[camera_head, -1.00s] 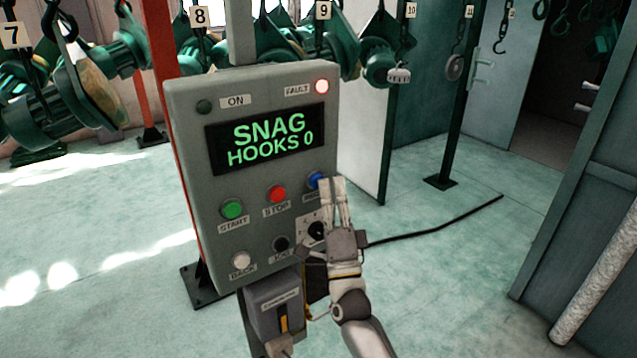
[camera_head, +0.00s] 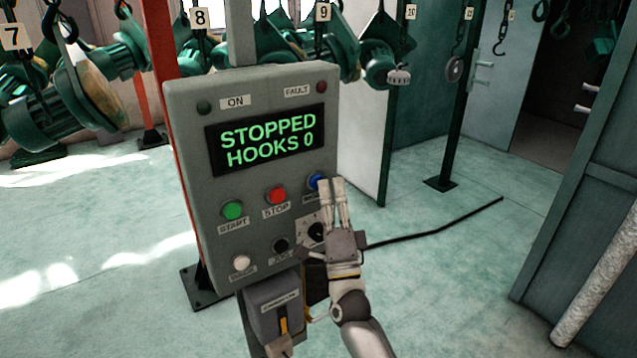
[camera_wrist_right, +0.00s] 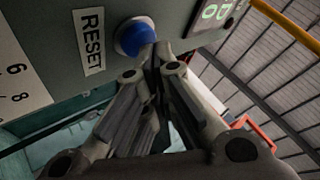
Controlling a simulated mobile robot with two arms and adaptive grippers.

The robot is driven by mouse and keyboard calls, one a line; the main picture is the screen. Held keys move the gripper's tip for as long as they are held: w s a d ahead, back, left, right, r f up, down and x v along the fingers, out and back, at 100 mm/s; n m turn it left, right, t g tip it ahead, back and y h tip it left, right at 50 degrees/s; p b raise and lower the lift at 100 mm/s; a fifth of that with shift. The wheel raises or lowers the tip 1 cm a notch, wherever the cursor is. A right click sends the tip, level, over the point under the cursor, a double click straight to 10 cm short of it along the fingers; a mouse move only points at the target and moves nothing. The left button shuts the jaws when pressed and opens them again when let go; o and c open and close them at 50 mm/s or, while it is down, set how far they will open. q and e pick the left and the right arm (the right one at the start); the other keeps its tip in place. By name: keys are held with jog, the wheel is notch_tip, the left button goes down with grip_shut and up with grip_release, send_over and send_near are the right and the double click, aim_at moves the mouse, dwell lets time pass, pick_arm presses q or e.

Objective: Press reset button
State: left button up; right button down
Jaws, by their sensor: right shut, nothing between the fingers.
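The blue reset button (camera_head: 316,181) is on the right side of a grey control box (camera_head: 190,130). In the right wrist view the blue button (camera_wrist_right: 133,37) sits beside a RESET label (camera_wrist_right: 92,40). My right gripper (camera_head: 330,183) is shut and empty, its fingertips at the right edge of the button. In the right wrist view the fingertips overlap the button's edge; I cannot tell whether they touch it. The display (camera_head: 266,140) reads "STOPPED HOOKS 0". The FAULT lamp (camera_head: 321,87) is dark. My left gripper is not in view.
A green button (camera_head: 232,210), a red stop button (camera_head: 277,195), a white button (camera_head: 241,263) and a black dial (camera_head: 317,232) share the panel. Green hoists (camera_head: 60,105) hang behind. A black cable (camera_head: 440,228) lies on the open floor to the right.

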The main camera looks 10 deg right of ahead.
jog(key=shift+s+d, duration=0.15)
jog(key=shift+s, duration=0.45)
jog(key=s, duration=0.1)
jog(key=s+d+p, duration=0.1)
jog(key=s, duration=0.1)
jog(key=s+p, duration=0.1)
jog(key=shift+s+d, duration=0.35)
jog(key=shift+f, duration=0.15)
